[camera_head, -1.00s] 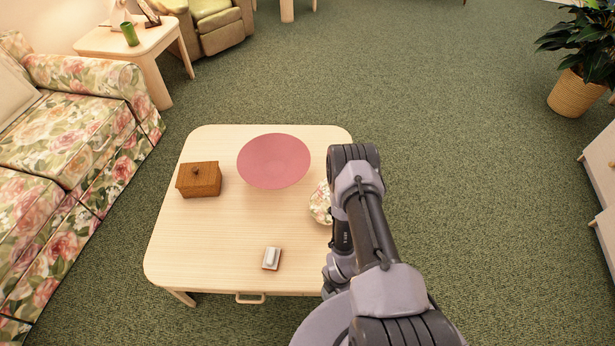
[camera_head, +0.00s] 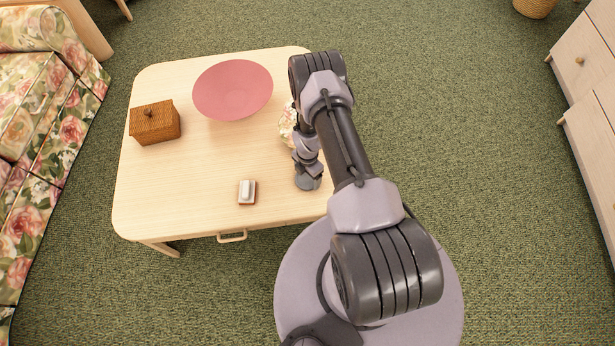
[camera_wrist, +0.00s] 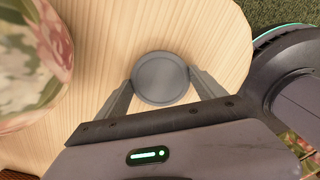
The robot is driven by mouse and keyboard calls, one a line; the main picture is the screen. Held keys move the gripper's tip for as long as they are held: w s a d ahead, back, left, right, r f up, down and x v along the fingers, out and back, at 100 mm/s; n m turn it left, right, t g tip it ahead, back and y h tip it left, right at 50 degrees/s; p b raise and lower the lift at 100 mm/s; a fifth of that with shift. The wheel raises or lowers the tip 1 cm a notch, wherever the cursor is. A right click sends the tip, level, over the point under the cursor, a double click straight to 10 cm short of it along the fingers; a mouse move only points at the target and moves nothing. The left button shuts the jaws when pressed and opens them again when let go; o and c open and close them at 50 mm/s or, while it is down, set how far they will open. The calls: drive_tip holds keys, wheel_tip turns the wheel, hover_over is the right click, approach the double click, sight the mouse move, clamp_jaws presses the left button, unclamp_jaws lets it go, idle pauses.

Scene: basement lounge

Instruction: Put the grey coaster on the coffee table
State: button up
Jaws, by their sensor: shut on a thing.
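The grey coaster (camera_wrist: 160,92) is a round disc with a raised rim. In the wrist view it sits between the two fingertips of my gripper (camera_wrist: 161,80), which is shut on it. It shows over the pale wooden coffee table (camera_wrist: 200,40), near a rounded corner; I cannot tell whether it touches the top. In the head view the coffee table (camera_head: 190,180) stands in front of me, and my wrist is low over its near right part.
On the table are a pink bowl (camera_head: 233,90), a wooden box (camera_head: 155,124), a small white block on a brown base (camera_head: 247,192) and a floral object (camera_head: 288,124) partly behind my arm. A floral sofa (camera_head: 40,130) is at left and drawers (camera_head: 585,110) at right. The table's middle is clear.

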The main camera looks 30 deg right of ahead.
drive_tip(key=o, duration=1.3)
wheel_tip(320, 180, up, 12)
drive_tip(key=p, duration=0.5)
wheel_tip(320, 180, up, 16)
drive_tip(key=m+t, duration=0.1)
drive_tip(key=m, duration=0.4)
hover_over(308, 178)
drive_tip(key=w+a, duration=0.1)
drive_tip(key=w, duration=0.5)
drive_tip(key=s+a+r+m+t, duration=0.1)
drive_tip(key=a+r+m, duration=0.2)
drive_tip(key=r, duration=0.6)
drive_tip(key=s+a+r+m+t, duration=0.1)
drive_tip(key=a+r+m, duration=0.15)
drive_tip(key=r, duration=0.75)
drive_tip(key=s+a+r+m+t+y, duration=0.1)
drive_tip(key=s+a+r+m, duration=0.4)
drive_tip(key=s+r+m, duration=0.2)
drive_tip(key=s+a+r+m+t+y, duration=0.1)
drive_tip(key=s+a+r+m, duration=0.4)
drive_tip(key=s+r, duration=0.6)
drive_tip(key=s+m, duration=0.2)
drive_tip(key=s, duration=0.1)
drive_tip(key=shift+r+t, duration=0.2)
drive_tip(key=shift+t, duration=0.2)
drive_tip(key=shift+s+a, duration=0.1)
